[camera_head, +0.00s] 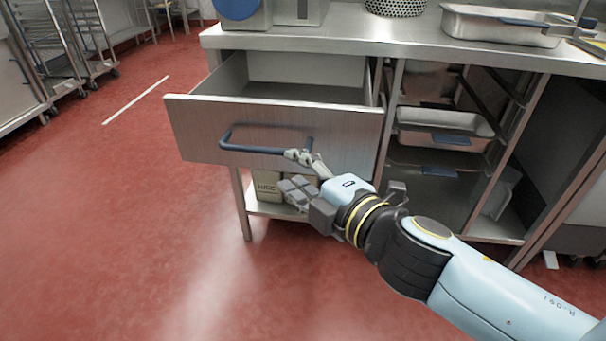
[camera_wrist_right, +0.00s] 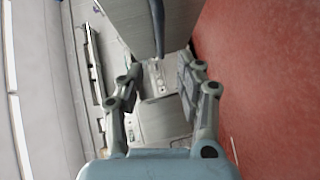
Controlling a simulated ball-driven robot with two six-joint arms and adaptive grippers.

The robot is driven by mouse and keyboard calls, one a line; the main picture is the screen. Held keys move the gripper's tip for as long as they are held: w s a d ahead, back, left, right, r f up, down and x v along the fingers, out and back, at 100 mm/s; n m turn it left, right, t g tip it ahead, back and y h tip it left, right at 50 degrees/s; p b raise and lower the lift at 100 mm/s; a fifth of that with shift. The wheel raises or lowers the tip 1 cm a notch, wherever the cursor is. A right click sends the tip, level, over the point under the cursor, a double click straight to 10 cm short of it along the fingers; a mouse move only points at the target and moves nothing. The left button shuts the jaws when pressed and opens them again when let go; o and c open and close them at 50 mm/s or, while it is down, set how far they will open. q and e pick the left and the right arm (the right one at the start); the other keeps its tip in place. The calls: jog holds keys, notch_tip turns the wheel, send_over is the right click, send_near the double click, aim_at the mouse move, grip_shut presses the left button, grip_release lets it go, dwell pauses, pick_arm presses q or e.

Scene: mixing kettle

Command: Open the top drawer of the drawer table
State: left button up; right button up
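The top drawer (camera_head: 272,131) of the steel drawer table (camera_head: 330,35) is pulled well out, and its empty inside shows. Its dark blue bar handle (camera_head: 262,150) is on the front panel and also shows in the right wrist view (camera_wrist_right: 157,28). My right gripper (camera_head: 297,173) is at the handle's right end, with one finger overlapping it in the head view. In the wrist view the right gripper's fingers (camera_wrist_right: 159,80) are spread apart, with the handle between and beyond the tips. I cannot tell whether one finger touches it. My left gripper is not in view.
A box (camera_head: 267,186) sits on the lower shelf beneath the drawer. A pan (camera_head: 500,25) and a perforated bowl (camera_head: 395,6) stand on the tabletop. The red floor to the left is clear.

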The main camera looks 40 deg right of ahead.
jog(key=shift+s+r, duration=0.1)
jog(key=shift+s, duration=0.65)
jog(key=shift+w+r, duration=0.1)
jog(key=s+d+f+m+g, duration=0.1)
jog(key=s+f+m+g, duration=0.25)
jog(key=f, duration=1.05)
jog(key=s+d+f+m+g, duration=0.2)
jog(key=s+f+g, duration=0.2)
jog(key=f, duration=1.1)
jog(key=s+f+m+g, duration=0.2)
jog(key=s+f, duration=0.3)
jog(key=s, duration=0.5)
jog(key=s+f+m+g, duration=0.3)
jog(key=s+f, duration=0.3)
jog(key=s, duration=0.5)
jog(key=s+d+f+m+g, duration=0.1)
jog(key=s+f+m+g, duration=0.2)
jog(key=s, duration=0.7)
notch_tip(320, 180, down, 3)
jog(key=shift+s+r+m+p, duration=0.2)
jog(key=shift+m+p, duration=0.1)
jog(key=shift+m, duration=0.65)
